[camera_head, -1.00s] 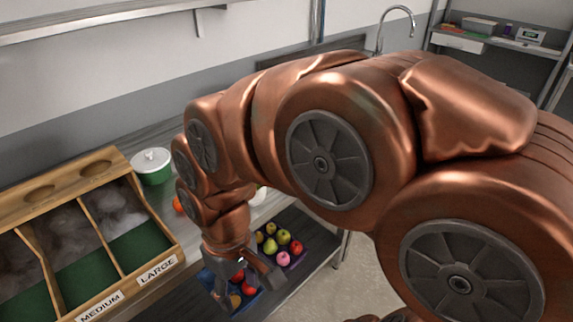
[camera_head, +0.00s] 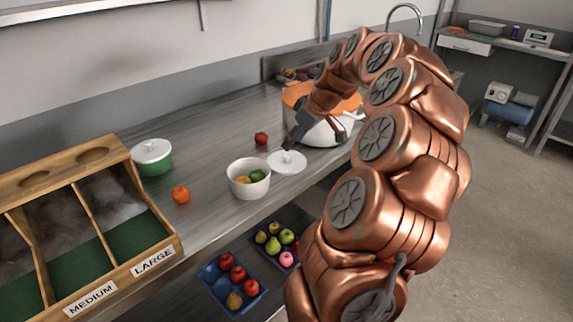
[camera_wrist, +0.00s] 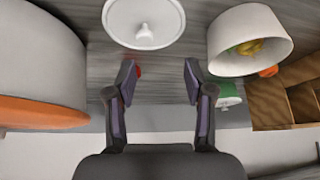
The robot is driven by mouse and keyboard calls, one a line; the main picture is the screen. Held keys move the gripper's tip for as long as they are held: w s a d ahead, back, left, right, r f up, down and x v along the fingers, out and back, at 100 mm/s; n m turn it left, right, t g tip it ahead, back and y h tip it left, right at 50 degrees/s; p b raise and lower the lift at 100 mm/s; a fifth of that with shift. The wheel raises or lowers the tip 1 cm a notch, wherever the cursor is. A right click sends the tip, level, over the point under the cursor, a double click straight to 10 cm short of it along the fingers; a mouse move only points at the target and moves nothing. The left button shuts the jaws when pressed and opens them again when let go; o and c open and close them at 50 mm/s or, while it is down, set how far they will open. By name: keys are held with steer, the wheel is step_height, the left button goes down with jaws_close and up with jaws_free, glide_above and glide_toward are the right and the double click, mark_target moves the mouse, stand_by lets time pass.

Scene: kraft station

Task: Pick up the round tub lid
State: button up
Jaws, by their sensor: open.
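The round tub lid (camera_head: 287,162) is a white disc with a small knob, lying knob up on the counter near its front edge. In the wrist view the lid (camera_wrist: 115,22) is at the top, ahead of my fingertips and slightly left of their midline. My gripper (camera_wrist: 160,75) is open, with nothing between its two dark fingers. In the head view my gripper (camera_head: 302,136) is just behind and above the lid, apart from it. The white round tub (camera_head: 248,188) stands open left of the lid, with yellow and green fruit inside.
A red tomato (camera_head: 261,138), an orange fruit (camera_head: 181,195) and a green lidded pot (camera_head: 153,166) are on the counter. A wooden sorting bin (camera_head: 170,247) is left. Fruit trays sit on a lower shelf.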

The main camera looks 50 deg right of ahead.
mark_target(287, 154)
steer(key=shift+s+d+f, duration=0.1)
steer(key=shift+d+f, duration=0.15)
steer(key=shift+d, duration=0.4)
steer(key=shift+d+f, duration=0.15)
steer(key=shift+f, duration=0.05)
steer(key=shift+w+d+p+x, duration=0.15)
steer(key=shift+p+x, duration=0.4)
steer(key=shift+x, duration=1.25)
steer(key=shift+w+d+p+x, duration=0.15)
steer(key=shift+p+x, duration=0.4)
steer(key=shift+x, duration=1.2)
steer(key=shift+c, duration=0.3)
steer(key=c, duration=0.8)
